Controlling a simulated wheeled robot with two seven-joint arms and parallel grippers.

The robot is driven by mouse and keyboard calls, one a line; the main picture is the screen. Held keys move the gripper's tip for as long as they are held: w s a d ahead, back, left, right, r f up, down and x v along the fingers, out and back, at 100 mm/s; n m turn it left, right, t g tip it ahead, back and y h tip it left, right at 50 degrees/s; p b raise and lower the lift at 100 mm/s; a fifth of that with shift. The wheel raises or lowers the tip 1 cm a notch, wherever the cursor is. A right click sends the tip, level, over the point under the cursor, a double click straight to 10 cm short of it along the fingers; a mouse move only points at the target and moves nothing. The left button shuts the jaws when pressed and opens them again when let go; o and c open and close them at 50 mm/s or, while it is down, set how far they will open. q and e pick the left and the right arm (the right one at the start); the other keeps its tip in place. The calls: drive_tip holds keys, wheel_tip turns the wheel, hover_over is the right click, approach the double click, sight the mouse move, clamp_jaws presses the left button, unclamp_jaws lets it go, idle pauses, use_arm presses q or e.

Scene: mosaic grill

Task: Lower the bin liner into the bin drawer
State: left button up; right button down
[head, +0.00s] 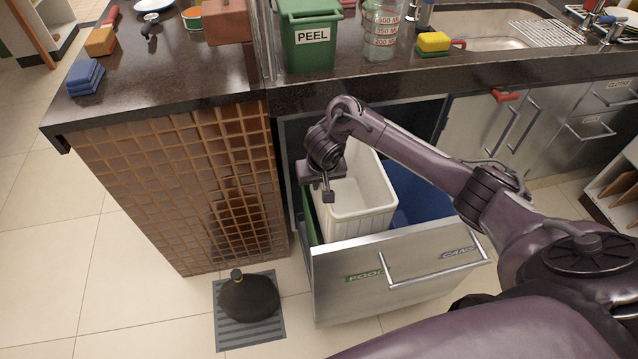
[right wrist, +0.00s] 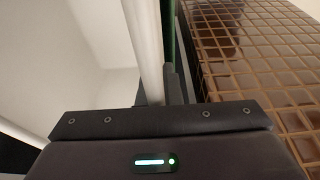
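The bin liner (head: 362,226) is a white, open-topped rectangular tub in the left part of the pulled-out bin drawer (head: 400,270). Its upper part stands above the drawer front, which hides its lower part. A green bin (head: 309,218) shows along the liner's left side; how deep the liner sits in it is hidden. My right gripper (head: 327,190) points down at the liner's left rim. In the right wrist view, the liner's white wall (right wrist: 145,45) runs between the close-set dark fingers (right wrist: 162,92), which appear shut on it. My left gripper is out of view.
A blue bin (head: 417,203) fills the drawer's right part. The dark counter (head: 190,85) overhangs behind, carrying a green PEEL bin (head: 309,40) and a measuring jug (head: 381,30). A tiled panel (head: 190,185) stands left. A dark bag (head: 249,298) lies on a floor mat (head: 230,335).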

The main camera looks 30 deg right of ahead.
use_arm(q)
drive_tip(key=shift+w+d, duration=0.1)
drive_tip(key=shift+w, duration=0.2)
use_arm(e)
drive_tip(key=shift+f, duration=0.15)
